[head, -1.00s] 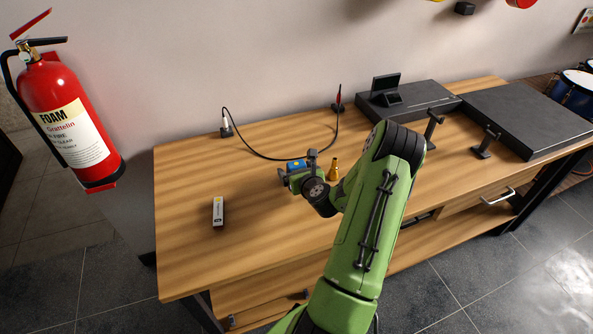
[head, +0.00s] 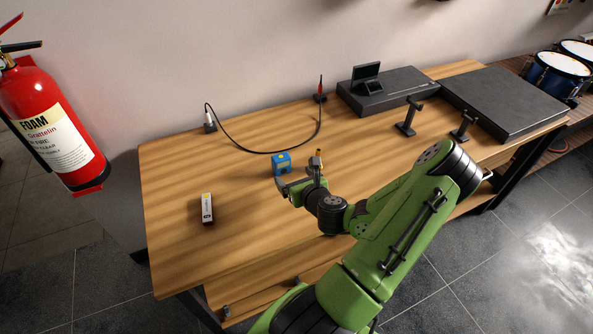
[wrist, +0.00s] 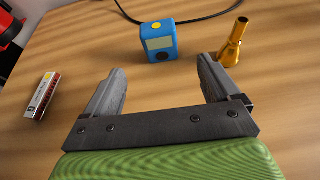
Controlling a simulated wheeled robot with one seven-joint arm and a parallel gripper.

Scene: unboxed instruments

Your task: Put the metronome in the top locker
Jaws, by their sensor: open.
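A small blue box-shaped device (head: 282,164) with a yellow spot on top stands on the wooden table; I take it for the metronome. In the wrist view the blue device (wrist: 158,42) shows a pale screen face, upright, just beyond my fingertips. My gripper (head: 302,184) is close to it on the near side, low over the table. In the wrist view my gripper (wrist: 160,66) is open, with nothing between its fingers. The top locker is not in view.
A brass mouthpiece (wrist: 233,43) stands right of the device, near my right finger. A black cable (head: 250,150) curves behind. Dark flat cases (head: 505,100) and two stands fill the table's right. A fire extinguisher (head: 50,125) hangs left.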

